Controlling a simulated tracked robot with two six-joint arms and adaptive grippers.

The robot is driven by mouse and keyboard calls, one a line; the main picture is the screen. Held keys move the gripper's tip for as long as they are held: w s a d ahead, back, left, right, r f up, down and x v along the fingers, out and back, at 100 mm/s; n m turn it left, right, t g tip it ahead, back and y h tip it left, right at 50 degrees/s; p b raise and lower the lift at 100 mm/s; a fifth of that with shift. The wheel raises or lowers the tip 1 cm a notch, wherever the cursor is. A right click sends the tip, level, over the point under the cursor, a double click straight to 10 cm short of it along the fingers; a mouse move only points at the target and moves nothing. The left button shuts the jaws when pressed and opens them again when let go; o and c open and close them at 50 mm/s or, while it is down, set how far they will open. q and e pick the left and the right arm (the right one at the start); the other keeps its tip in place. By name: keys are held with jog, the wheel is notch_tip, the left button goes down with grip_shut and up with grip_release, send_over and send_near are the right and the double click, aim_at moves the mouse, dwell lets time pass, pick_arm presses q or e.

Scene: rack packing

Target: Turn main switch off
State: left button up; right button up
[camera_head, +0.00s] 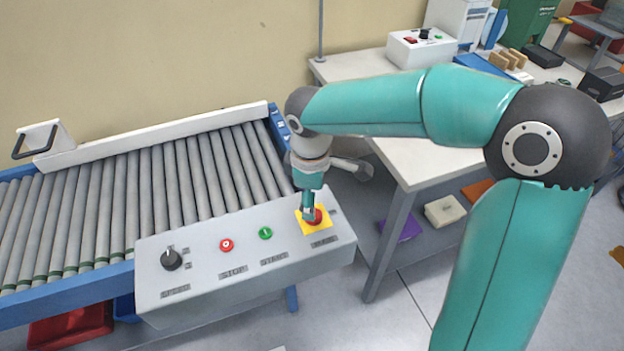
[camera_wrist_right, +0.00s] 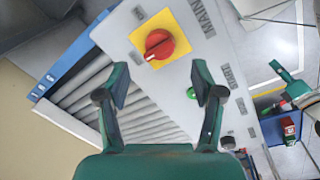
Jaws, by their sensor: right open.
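The main switch is a red rotary knob (camera_head: 318,217) on a yellow plate (camera_head: 327,228) at the right end of the grey control panel (camera_head: 200,282). The knob (camera_wrist_right: 158,44) shows unobstructed in the right wrist view, with a "MAIN" label beside its plate. My right gripper (camera_head: 308,204) points down at the knob in the head view and partly covers it. In the right wrist view the fingers (camera_wrist_right: 160,84) are apart and empty, with the knob ahead of them; contact is not visible. A teal part at that view's right edge resembles my left gripper; its jaws are unclear.
The panel also has a green start button (camera_head: 265,233), a red stop button (camera_head: 226,245) and a black selector knob (camera_head: 171,260). The roller conveyor (camera_head: 140,190) runs behind it. A white table (camera_head: 430,160) with boxes and tools stands to the right.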

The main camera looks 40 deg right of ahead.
notch_tip(320, 180, up, 6)
jog(key=shift+s+a, duration=0.2)
dwell(0.5)
